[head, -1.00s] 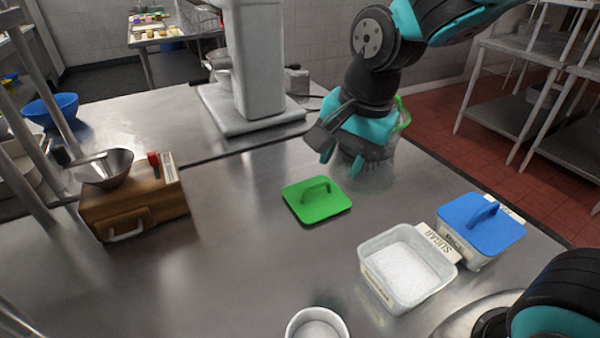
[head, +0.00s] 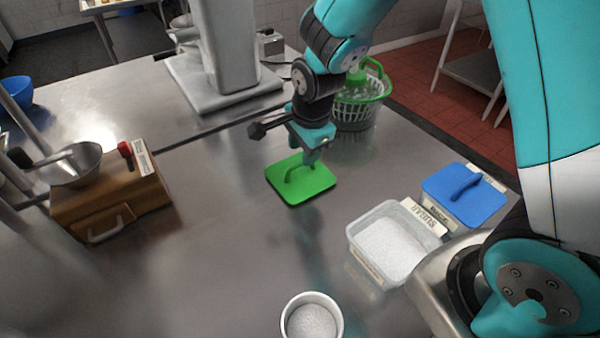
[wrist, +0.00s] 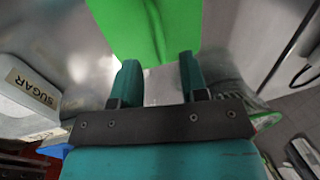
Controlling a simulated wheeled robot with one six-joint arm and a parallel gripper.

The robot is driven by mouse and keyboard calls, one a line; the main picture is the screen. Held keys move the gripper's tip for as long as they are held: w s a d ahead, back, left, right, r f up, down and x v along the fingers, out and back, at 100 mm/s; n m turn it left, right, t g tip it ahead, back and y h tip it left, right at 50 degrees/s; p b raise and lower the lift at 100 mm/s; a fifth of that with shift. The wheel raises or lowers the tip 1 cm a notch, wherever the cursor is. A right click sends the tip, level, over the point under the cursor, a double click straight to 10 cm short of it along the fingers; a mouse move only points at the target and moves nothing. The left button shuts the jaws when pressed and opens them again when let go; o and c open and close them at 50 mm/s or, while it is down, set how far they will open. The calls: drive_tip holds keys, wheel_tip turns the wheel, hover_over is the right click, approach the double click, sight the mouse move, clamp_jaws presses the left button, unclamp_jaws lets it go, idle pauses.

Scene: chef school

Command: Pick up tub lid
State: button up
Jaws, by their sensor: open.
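The green tub lid (head: 287,191) lies flat on the steel table, with an arched handle on top. In the wrist view the green lid (wrist: 140,25) fills the top middle, just beyond the fingertips. My gripper (head: 311,160) is over the far right part of the lid, close to the handle, and points down. In the wrist view my gripper (wrist: 158,75) has its two fingers apart with nothing between them. Whether a fingertip touches the lid I cannot tell. A blue lid (head: 463,194) with a similar handle sits on a labelled tub at the right.
An open tub labelled sugar (head: 390,248) stands at the right, holding white grains. A white bowl (head: 288,325) is at the front. A wooden box scale (head: 110,205) is at the left. A green and white basket (head: 360,110) stands behind my gripper. Table left of the lid is clear.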

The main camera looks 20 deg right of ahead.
sight(300, 170)
drive_tip(key=shift+w+f+p, duration=0.2)
drive_tip(key=shift+f+p, duration=0.05)
drive_tip(key=shift+f, duration=0.65)
drive_tip(key=shift+w+f+p, duration=0.15)
drive_tip(key=shift+f+p, duration=0.05)
drive_tip(key=shift+f, duration=0.65)
drive_tip(key=shift+w+f+p, duration=0.2)
drive_tip(key=shift+f+p, duration=0.05)
drive_tip(key=shift+f, duration=0.65)
drive_tip(key=shift+c, duration=0.4)
clamp_jaws()
